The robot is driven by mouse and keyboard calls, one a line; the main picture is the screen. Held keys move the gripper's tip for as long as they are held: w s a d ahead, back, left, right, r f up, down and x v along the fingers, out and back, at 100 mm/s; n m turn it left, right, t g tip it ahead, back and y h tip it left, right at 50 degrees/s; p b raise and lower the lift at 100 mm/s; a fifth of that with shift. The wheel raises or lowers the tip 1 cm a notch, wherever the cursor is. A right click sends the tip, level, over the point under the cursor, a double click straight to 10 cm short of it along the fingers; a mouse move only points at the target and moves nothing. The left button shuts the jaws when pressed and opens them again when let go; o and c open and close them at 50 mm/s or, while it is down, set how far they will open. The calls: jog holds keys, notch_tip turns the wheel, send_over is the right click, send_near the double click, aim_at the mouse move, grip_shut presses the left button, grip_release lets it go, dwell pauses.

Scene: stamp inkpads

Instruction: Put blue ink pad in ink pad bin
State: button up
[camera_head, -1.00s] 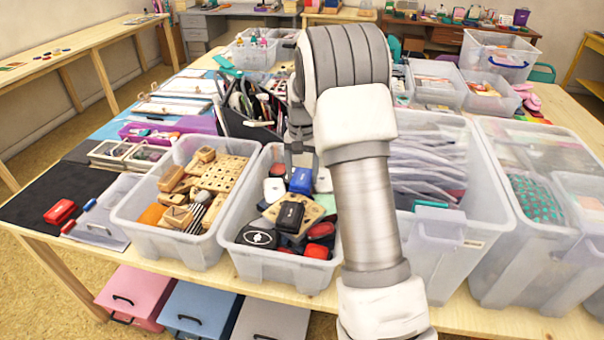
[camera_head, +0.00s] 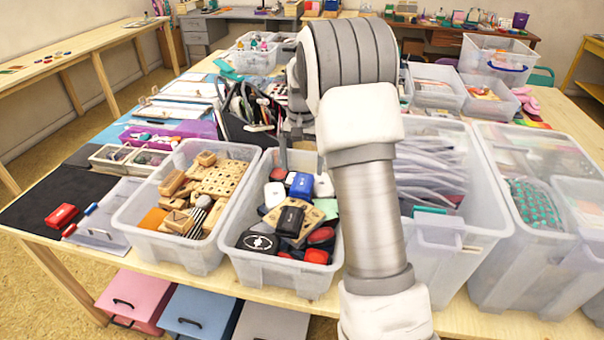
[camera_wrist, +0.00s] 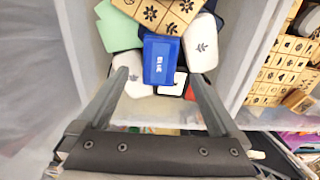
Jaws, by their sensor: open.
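The blue ink pad (camera_head: 301,186) lies on top of the pile in a clear plastic bin (camera_head: 243,222) that holds ink pads and stamps. In the wrist view the blue ink pad (camera_wrist: 160,60) shows a white label and rests among white pads and a wooden stamp block. My gripper (camera_wrist: 159,82) is open and empty above the bin. Its two fingers stand to either side of the blue pad's near end, and I cannot tell the height left between them. In the head view my gripper (camera_head: 299,142) is mostly hidden behind my arm, at the bin's far end.
A bin of wooden stamps (camera_head: 150,238) stands directly left. A bin of white envelopes (camera_head: 445,235) stands to the right. A dark organizer (camera_head: 235,127) with tools sits behind. A red ink pad (camera_head: 61,216) lies on the black mat (camera_head: 30,208) at the left.

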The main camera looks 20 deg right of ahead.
aim_at(302, 182)
jog(key=s+a+r+n+t+p, duration=0.1)
jog(key=s+a+r, duration=0.15)
jog(key=r, duration=0.45)
jog(key=s+a+r, duration=0.1)
jog(key=s+r, duration=0.3)
jog(key=r, duration=0.3)
jog(key=s+a+n+t, duration=0.2)
jog(key=s+a+n, duration=0.1)
jog(key=s, duration=0.9)
jog(key=s+a+r+n+t, duration=0.1)
jog(key=s+a, duration=0.4)
jog(key=s, duration=0.7)
jog(key=shift+s+r+n+t, duration=0.15)
jog(key=shift+s+n+t, duration=0.2)
jog(key=shift+n+t, duration=0.5)
notch_tip(302, 182, up, 7)
jog(key=p, duration=0.7)
jog(key=shift+r, duration=0.2)
